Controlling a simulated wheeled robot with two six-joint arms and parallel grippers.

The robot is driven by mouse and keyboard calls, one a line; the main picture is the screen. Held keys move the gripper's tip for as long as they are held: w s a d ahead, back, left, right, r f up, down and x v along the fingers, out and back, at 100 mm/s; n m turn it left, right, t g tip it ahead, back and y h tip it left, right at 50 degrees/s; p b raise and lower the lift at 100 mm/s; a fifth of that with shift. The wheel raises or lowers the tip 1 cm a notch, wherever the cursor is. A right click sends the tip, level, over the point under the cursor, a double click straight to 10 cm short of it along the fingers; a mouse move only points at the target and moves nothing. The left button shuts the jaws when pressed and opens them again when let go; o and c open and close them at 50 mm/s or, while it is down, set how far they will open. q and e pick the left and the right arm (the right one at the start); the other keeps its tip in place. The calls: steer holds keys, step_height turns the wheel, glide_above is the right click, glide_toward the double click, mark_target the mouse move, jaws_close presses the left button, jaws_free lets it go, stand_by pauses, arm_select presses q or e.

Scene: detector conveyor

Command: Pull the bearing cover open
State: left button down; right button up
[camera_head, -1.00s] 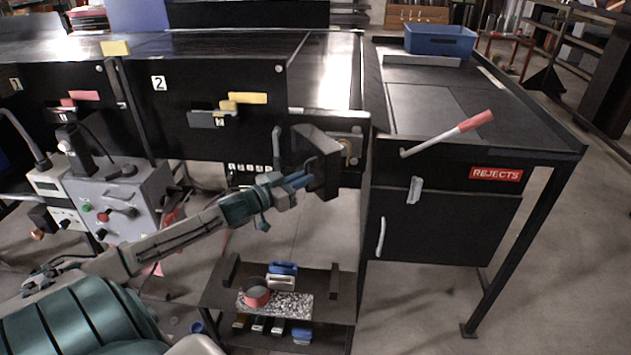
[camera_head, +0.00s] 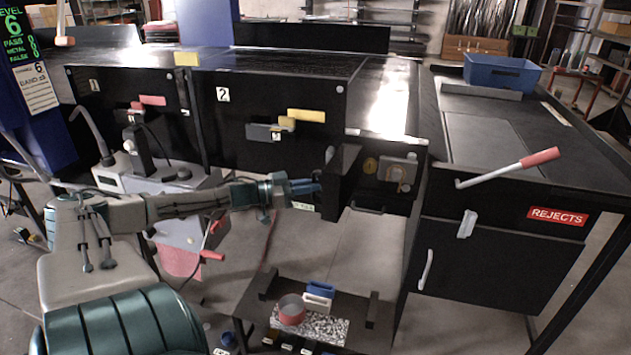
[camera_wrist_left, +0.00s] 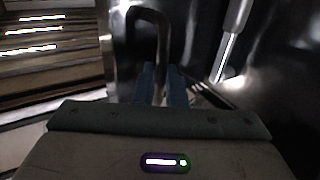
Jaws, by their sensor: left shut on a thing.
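The bearing cover (camera_head: 344,185) is a dark panel at the end of the conveyor bed. It stands swung out to the left, roughly edge-on in the head view. The recess behind it is exposed, with a grey bearing block (camera_head: 397,172) and a round yellowish disc (camera_head: 370,166). My left gripper (camera_head: 313,187) is at the cover's outer face, shut on its handle. In the left wrist view the dark looped handle (camera_wrist_left: 150,16) rises from between the blue fingers (camera_wrist_left: 161,84); the exact contact is partly hidden. My right gripper is in neither view.
The rejects cabinet (camera_head: 487,262), with a red-handled lever (camera_head: 508,168), stands to the right. A grey control box (camera_head: 160,178) is behind my left arm.

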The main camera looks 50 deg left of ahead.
arm_select(q)
steer(key=shift+w+a+r, duration=0.2)
steer(key=shift+a, duration=0.55)
steer(key=c, duration=1.6)
jaws_free()
steer(key=shift+w+d, duration=0.15)
steer(key=shift+o, duration=0.6)
steer(key=shift+w+d+f, duration=0.1)
steer(key=shift+w+f, duration=0.1)
steer(key=shift+w, duration=0.1)
steer(key=p+v, duration=0.7)
steer(key=v, duration=0.3)
steer(key=shift+s+a, duration=0.2)
steer(key=shift+s, duration=0.15)
steer(key=shift+f, duration=0.1)
